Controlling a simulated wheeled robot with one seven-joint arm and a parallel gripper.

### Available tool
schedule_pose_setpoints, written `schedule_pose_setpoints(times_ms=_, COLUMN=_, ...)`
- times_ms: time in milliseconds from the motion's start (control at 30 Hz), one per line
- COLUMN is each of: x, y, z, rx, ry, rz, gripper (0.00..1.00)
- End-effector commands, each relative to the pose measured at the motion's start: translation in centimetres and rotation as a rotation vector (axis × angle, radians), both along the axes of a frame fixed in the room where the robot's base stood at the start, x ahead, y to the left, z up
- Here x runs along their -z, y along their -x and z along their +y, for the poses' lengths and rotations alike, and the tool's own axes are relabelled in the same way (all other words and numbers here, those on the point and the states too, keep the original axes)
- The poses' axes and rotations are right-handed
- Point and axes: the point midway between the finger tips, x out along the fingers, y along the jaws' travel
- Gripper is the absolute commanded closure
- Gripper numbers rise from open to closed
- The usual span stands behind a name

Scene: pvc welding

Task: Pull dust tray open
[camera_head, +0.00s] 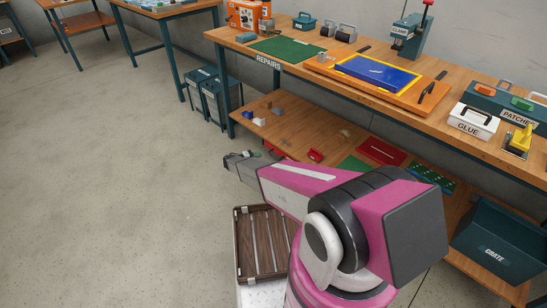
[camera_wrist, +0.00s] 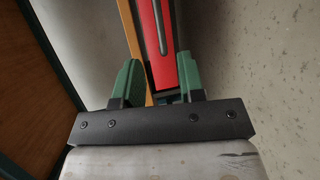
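My gripper (camera_wrist: 158,80) shows in the wrist view with its two green fingers apart. A long red piece (camera_wrist: 158,40) with a dark groove lies in the view between the fingers, closer to the right one. I cannot tell whether it touches either finger, or whether it is part of the dust tray. In the head view my gripper (camera_head: 238,157) is low, beside the left end of the bench's lower shelf, with its fingers hard to make out. No dust tray is clearly identifiable there.
The bench's lower shelf (camera_head: 290,125) holds small loose items and a red flat piece (camera_head: 381,151). Teal bins (camera_head: 212,95) stand on the floor beyond. A teal crate (camera_head: 495,240) is at right. The floor at left (camera_head: 100,180) is clear.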

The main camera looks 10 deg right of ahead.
Motion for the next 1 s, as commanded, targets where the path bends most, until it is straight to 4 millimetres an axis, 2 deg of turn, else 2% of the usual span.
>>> schedule_pose_setpoints(times_ms=167, x=0.3, y=-0.4, z=-2.0, rx=0.001, ry=0.002, rz=0.000, gripper=0.64)
schedule_pose_setpoints(times_ms=400, x=1.1, y=-1.4, z=-6.1, rx=0.001, ry=0.000, rz=0.000, gripper=0.64)
schedule_pose_setpoints(times_ms=600, x=1.6, y=-2.0, z=-8.8, rx=0.000, ry=0.000, rz=0.000, gripper=0.64)
schedule_pose_setpoints(times_ms=800, x=1.9, y=-2.3, z=-10.0, rx=0.000, ry=0.000, rz=0.001, gripper=0.64)
schedule_pose_setpoints(times_ms=1000, x=1.9, y=-2.3, z=-10.2, rx=0.000, ry=0.000, rz=0.001, gripper=0.64)
